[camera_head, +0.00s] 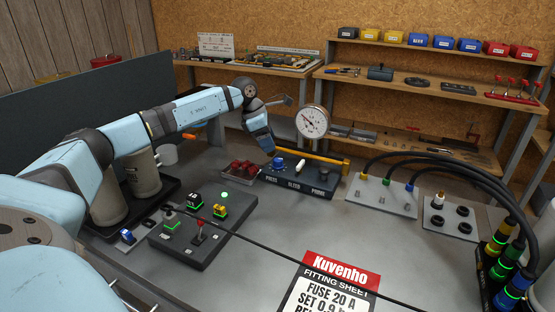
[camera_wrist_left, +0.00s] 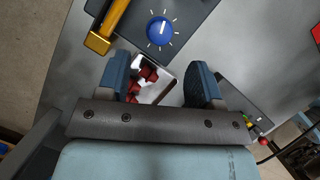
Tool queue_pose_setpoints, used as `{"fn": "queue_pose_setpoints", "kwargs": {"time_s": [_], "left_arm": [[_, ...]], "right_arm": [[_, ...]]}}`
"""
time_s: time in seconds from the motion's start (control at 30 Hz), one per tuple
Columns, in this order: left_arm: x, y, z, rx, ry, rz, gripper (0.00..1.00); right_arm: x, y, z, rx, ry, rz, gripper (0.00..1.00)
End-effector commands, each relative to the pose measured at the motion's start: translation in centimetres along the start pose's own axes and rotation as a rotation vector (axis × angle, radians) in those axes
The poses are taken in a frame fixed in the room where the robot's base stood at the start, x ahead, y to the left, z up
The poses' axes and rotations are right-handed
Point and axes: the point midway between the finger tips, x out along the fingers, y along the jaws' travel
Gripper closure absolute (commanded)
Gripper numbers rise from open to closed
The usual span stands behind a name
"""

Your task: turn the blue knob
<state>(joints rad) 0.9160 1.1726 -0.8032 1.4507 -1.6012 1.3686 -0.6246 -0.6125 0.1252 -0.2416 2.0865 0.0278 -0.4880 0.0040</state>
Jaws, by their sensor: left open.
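The blue knob (camera_head: 278,163) sits on a dark control block (camera_head: 312,187), at its left end above the word PRESS. In the left wrist view the blue knob (camera_wrist_left: 159,31) has a white pointer line and a ring of white marks around it. My left gripper (camera_head: 271,151) is just above and beside the knob in the head view. In the left wrist view my left gripper (camera_wrist_left: 160,72) is open and empty, with the knob beyond the fingertips and not between them. My right gripper is in neither view.
A round gauge (camera_head: 312,121) stands behind the control block, and a yellow bar (camera_head: 325,160) runs along its back. A small tray of red parts (camera_head: 240,171) lies left of the block. A switch panel (camera_head: 203,236) lies in front, with a dark cable across it.

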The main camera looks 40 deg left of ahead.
Motion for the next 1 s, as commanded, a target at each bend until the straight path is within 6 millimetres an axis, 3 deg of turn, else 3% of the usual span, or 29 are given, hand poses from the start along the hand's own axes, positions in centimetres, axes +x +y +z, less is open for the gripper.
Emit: {"fn": "queue_pose_setpoints", "kwargs": {"time_s": [0.1,0.3,0.5,0.77,0.97,1.0], "left_arm": [[2.7,-0.1,0.0,0.0,0.0,-0.004,0.4],[5.7,-0.1,0.1,0.001,-0.001,-0.002,0.4],[6.9,0.0,0.0,-0.001,-0.001,-0.001,0.4],[7.0,0.0,0.0,0.0,-0.001,0.0,0.4],[7.0,0.0,0.0,0.0,-0.001,0.0,0.84],[7.0,0.0,0.0,0.0,-0.001,0.0,0.87]], "right_arm": [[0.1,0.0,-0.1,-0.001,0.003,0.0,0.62],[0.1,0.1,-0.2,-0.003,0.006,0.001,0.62],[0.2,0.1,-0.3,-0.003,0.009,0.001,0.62],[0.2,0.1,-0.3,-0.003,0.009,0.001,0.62],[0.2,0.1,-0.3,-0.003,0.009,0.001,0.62],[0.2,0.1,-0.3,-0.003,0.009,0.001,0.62]]}}
